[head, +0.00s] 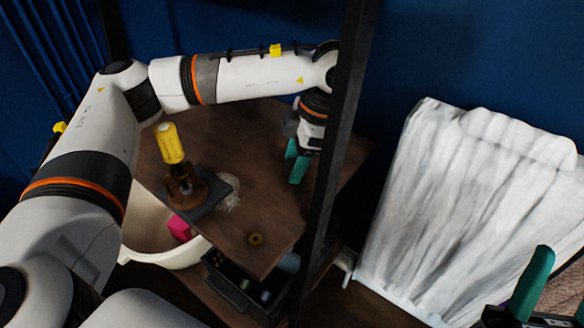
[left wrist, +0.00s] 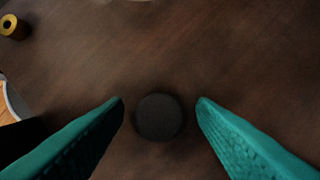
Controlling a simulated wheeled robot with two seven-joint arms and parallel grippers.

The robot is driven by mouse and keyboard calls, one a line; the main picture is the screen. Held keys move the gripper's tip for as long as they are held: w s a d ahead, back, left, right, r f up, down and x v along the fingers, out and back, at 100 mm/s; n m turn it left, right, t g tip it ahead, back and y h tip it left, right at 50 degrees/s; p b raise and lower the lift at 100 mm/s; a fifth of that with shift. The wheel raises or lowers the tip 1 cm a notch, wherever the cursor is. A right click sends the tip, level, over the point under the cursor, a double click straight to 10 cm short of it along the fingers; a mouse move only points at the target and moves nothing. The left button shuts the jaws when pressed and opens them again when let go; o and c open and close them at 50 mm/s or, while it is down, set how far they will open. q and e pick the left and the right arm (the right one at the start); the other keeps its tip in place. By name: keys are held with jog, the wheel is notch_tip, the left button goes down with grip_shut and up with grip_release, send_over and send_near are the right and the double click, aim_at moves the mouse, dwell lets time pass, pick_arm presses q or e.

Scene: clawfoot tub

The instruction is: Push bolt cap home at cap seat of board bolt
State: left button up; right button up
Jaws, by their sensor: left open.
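In the left wrist view a dark round disc (left wrist: 159,117), which looks like the bolt cap, shows from above against the brown wooden board (left wrist: 180,45). I cannot tell whether it sits flush or stands proud, and no bolt or seat shows under it. My left gripper (left wrist: 161,102) is open, with one teal finger on each side of the disc and a gap on both sides. In the head view my left gripper (head: 298,162) points down over the back right of the board (head: 268,190); the disc is hidden there. One teal finger of my right gripper (head: 530,285) shows at the lower right.
A brass ring (head: 256,239) lies near the board's front corner. A yellow-handled tool (head: 170,145) stands in a holder on a dark pad. A dark upright post (head: 335,150) passes close to my left gripper. A white tub (head: 150,225) and black bin (head: 240,290) are below.

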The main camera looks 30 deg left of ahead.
dwell(1.4)
pick_arm(q)
grip_shut()
